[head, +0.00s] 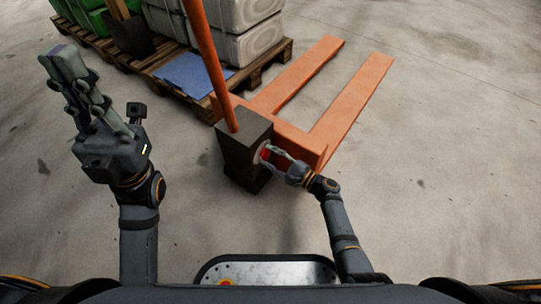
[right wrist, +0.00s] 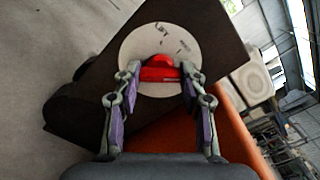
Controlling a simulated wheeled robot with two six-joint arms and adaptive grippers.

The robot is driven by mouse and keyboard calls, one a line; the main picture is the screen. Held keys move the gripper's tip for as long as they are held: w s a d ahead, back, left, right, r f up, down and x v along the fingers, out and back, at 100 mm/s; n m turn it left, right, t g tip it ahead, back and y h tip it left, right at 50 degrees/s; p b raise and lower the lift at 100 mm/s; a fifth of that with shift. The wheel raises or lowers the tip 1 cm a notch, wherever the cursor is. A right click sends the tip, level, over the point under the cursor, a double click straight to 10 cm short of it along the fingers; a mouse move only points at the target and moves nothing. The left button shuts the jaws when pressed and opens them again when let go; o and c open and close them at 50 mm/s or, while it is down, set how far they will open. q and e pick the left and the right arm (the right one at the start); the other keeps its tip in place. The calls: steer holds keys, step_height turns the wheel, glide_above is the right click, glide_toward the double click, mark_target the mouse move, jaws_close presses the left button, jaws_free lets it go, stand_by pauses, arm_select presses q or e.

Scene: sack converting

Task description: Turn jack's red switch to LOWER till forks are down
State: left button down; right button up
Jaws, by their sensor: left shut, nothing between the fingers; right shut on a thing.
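The pallet jack has a dark box-shaped housing (head: 246,140), an orange handle (head: 207,60) and two orange forks (head: 350,95) reaching away over the floor. The red switch (right wrist: 158,70) sits on a round pale dial plate (right wrist: 137,45) with small dark lettering, partly hidden by the switch and fingers. In the head view, the red switch (head: 265,154) shows at the housing's right side. My right gripper (head: 272,152) is shut on the switch, one finger on each side in the right wrist view (right wrist: 160,88). My left gripper (head: 62,62) is shut and empty, raised at the left.
A wooden pallet (head: 252,76) with pale wrapped sacks (head: 248,42), green sacks and a blue sheet (head: 194,74) stands behind the jack at the upper left. The concrete floor right of the forks is clear.

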stand_by(0.6)
steer(key=o, duration=1.1)
steer(key=shift+o, duration=0.2)
steer(key=shift+d, duration=0.1)
steer(key=v, duration=1.2)
